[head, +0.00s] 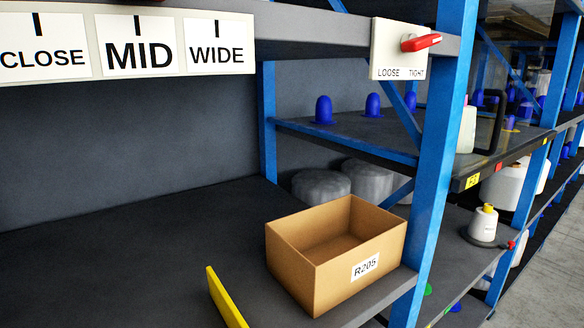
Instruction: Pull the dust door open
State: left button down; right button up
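A dark, bent handle-like bar (497,122) stands on the right side, just behind the blue post, near the edge of a middle shelf. Neither of my grippers is in view.
An open, empty-looking cardboard box (336,262) labelled R205 sits on the dark shelf (120,245). A yellow upright strip (226,298) is left of it. A red lever (421,42) is on a LOOSE/TIGHT plate. A blue post (440,170) stands right of the box. The shelf's left is clear.

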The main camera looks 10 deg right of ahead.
aim_at(502, 97)
jog(key=z, duration=1.6)
jog(key=k, duration=0.4)
jog(key=z, duration=0.55)
jog(key=i, duration=1.5)
jog(key=u, duration=0.55)
